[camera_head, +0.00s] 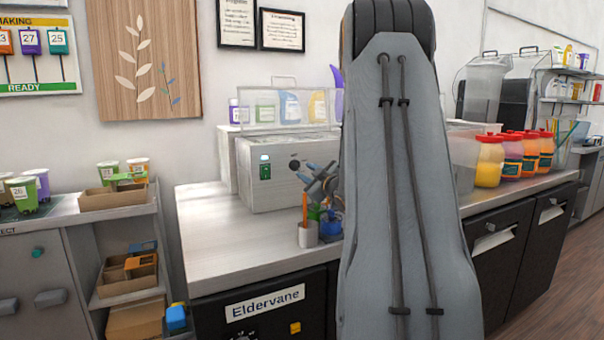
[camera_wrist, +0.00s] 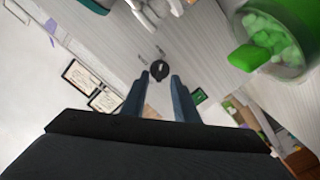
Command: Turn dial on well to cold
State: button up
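The well (camera_head: 275,185) is a pale box with a clear lidded top on the counter. Its front has a small green-lit panel (camera_head: 265,166) and a round black dial (camera_head: 294,165). In the wrist view the dial (camera_wrist: 159,70) appears between and just beyond the fingertips, with the green panel (camera_wrist: 199,96) to the right. My gripper (camera_head: 305,173) is in front of the well's face, near the dial. In the wrist view my gripper (camera_wrist: 159,77) has two dark fingers apart with nothing between them. I cannot tell the dial's setting or whether a finger touches it.
A pale cup with an orange stick (camera_head: 306,234) stands on the counter below my gripper. A clear container with green contents (camera_wrist: 270,40) is close at the wrist view's upper right. Red-lidded jars (camera_head: 510,155) stand to the right. The counter's left end (camera_head: 205,220) is clear.

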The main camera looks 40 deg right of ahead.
jog(key=shift+v, duration=1.5)
jog(key=shift+r, duration=0.15)
